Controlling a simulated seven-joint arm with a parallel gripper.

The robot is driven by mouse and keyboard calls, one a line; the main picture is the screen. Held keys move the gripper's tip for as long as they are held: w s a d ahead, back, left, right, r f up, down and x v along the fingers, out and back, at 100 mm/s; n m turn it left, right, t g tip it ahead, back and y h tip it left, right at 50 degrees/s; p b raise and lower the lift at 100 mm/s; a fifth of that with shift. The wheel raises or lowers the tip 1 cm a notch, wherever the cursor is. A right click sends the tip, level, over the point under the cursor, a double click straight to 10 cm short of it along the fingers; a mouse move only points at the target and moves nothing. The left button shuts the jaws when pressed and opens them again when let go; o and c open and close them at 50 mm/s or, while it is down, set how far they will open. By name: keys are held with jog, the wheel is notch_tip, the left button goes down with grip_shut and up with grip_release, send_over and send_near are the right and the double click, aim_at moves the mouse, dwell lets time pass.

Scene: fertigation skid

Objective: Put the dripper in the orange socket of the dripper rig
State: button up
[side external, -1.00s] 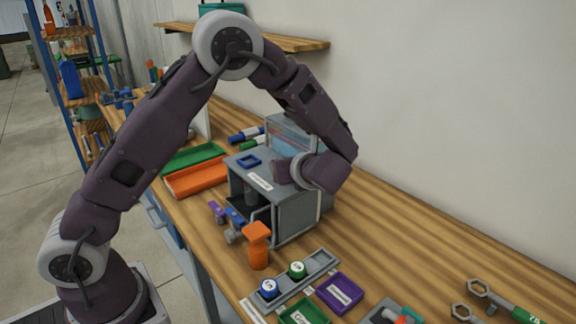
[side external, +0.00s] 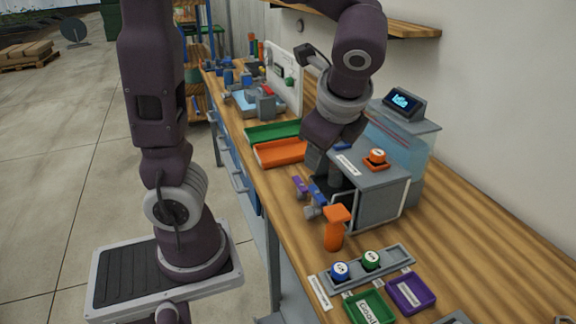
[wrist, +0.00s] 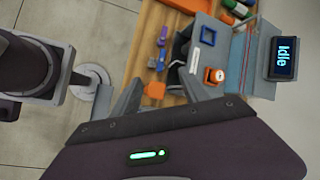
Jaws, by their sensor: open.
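The dripper, an orange cap with a white marked top (side external: 377,155), sits upright in the orange socket (side external: 376,165) on the grey rig's top (side external: 385,178). It also shows in the wrist view (wrist: 214,75), just right of my gripper's right finger. How deep it sits I cannot tell. My gripper (wrist: 162,78) is open with nothing between its fingers. In the side view it is left of the dripper, by the rig's front left edge, and apart from it. An empty blue socket (wrist: 208,36) is also on the rig; in the side view my wrist mostly hides it.
A display (wrist: 284,57) reads "Idle". An orange-handled tool (side external: 335,230) stands before the rig. A grey rack holds a blue (side external: 340,270) and a green dripper (side external: 371,260). Green (side external: 368,307) and purple trays (side external: 411,293) lie in front. The bench right of the rig is clear.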

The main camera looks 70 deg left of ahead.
jog(key=s+d+r+n+t+h, duration=0.1)
jog(key=s+d+n+t+h, duration=0.2)
jog(key=s+n, duration=0.7)
jog(key=d+n+h, duration=0.2)
jog(key=h, duration=0.1)
jog(key=shift+s+d+r+t, duration=0.2)
jog(key=shift+s+d+t, duration=0.1)
jog(key=shift+s+d, duration=0.1)
